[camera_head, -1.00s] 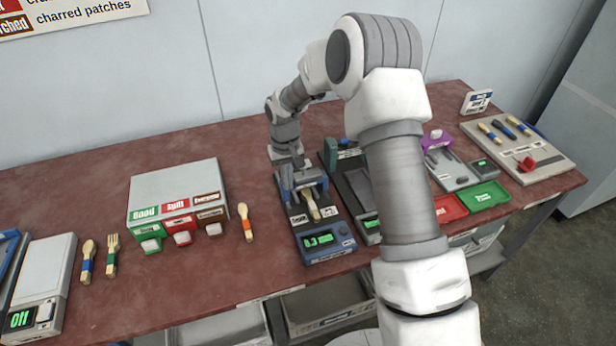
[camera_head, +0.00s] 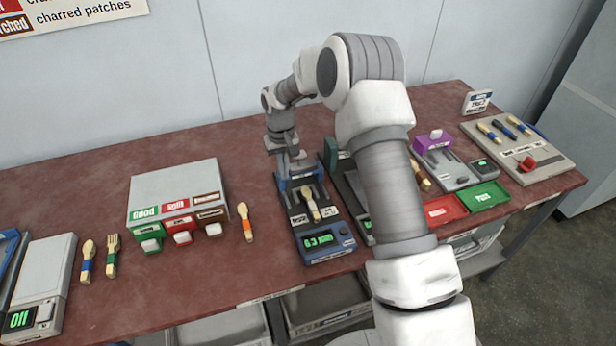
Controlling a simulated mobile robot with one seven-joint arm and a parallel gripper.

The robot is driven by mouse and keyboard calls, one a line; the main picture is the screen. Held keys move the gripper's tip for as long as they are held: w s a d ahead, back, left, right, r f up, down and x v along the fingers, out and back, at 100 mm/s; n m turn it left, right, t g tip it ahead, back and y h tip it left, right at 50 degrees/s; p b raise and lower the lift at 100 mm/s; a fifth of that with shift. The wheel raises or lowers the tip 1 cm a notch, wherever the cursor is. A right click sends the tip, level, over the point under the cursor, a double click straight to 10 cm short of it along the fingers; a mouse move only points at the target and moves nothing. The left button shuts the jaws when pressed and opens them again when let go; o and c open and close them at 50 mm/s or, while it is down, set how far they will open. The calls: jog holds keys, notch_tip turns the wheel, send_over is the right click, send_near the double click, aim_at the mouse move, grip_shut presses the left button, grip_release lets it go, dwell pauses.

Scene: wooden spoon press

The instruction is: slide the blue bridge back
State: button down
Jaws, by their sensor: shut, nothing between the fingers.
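The blue bridge (camera_head: 299,182) spans the far end of the blue press (camera_head: 329,249) on the table. My gripper (camera_head: 293,165) is at the bridge's top and back, pointing down, shut and with nothing held. The arm and wrist partly cover the bridge, so I cannot tell whether the fingertips touch it. A wooden spoon or similar utensil (camera_head: 312,207) lies on the press bed in front of the bridge, uncovered. The press display glows green.
A green-ended press (camera_head: 345,186) stands close on the right, partly behind my arm. A purple-bridged device (camera_head: 433,145) and red (camera_head: 444,210) and green (camera_head: 481,197) trays lie farther right. Left are a loose utensil (camera_head: 245,222) and a sorting box (camera_head: 175,185).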

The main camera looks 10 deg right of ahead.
jog(key=shift+w+a, duration=0.15)
jog(key=shift+w, duration=0.65)
jog(key=shift+w+a, duration=0.15)
jog(key=shift+w, duration=0.65)
jog(key=shift+s+d+r, duration=0.1)
jog(key=shift+s, duration=0.55)
jog(key=shift+r+p, duration=1.75)
jog(key=shift+r, duration=1.65)
